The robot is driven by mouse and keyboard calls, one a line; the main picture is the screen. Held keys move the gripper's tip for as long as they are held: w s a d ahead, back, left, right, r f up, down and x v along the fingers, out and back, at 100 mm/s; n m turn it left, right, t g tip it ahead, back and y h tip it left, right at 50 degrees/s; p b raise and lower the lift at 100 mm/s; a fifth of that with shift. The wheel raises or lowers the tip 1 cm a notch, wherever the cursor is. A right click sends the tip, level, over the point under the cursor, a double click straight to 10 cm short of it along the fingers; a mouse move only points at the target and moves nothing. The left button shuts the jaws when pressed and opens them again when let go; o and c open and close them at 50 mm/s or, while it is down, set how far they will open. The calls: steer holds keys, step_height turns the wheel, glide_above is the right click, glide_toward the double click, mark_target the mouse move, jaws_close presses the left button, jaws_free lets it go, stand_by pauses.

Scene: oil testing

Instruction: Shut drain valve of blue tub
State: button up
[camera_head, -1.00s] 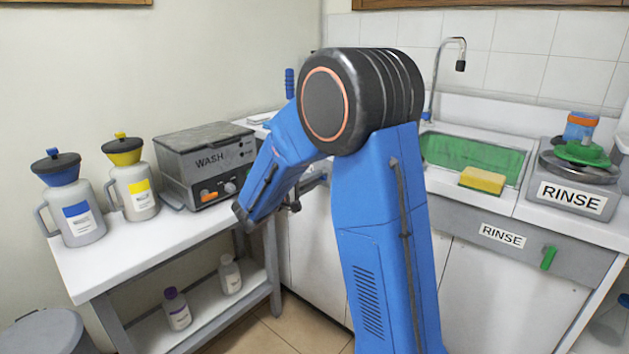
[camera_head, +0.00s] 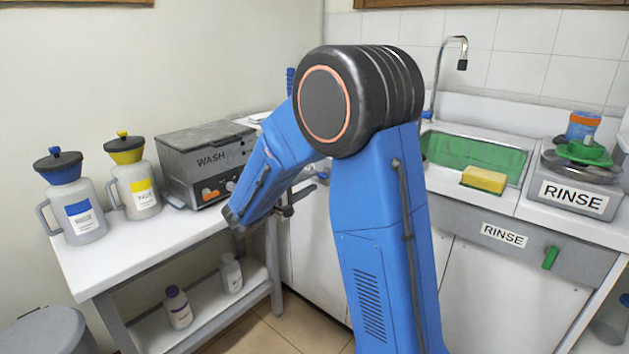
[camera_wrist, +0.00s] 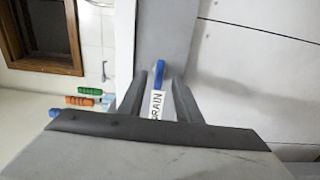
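My gripper (camera_wrist: 163,78) is open. Its two dark fingers point toward the panel, with the blue handle and label seen in the gap between them. I cannot tell whether a finger touches the handle. The blue tub is not seen in either view, and my arm blocks part of the counter in the head view. My gripper's fingers are not clear in the head view.
At right are a green sink tub (camera_head: 470,155), a yellow sponge (camera_head: 484,180) and a green valve handle (camera_head: 550,257).

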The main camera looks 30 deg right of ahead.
steer(key=v, duration=1.4)
steer(key=s+d+f+m+g+y, duration=0.1)
steer(key=s+d+f+g+y, duration=0.25)
steer(key=s, duration=0.65)
steer(key=s+d+m+g+y, duration=0.2)
steer(key=s+d+y, duration=0.3)
steer(key=s, duration=0.5)
steer(key=s+a+f+t+y, duration=0.1)
steer(key=s+a+t+y, duration=0.3)
steer(key=s+a+y, duration=0.4)
steer(key=shift+s+a+m, duration=0.4)
steer(key=shift+s, duration=1.85)
steer(key=shift+y, duration=0.25)
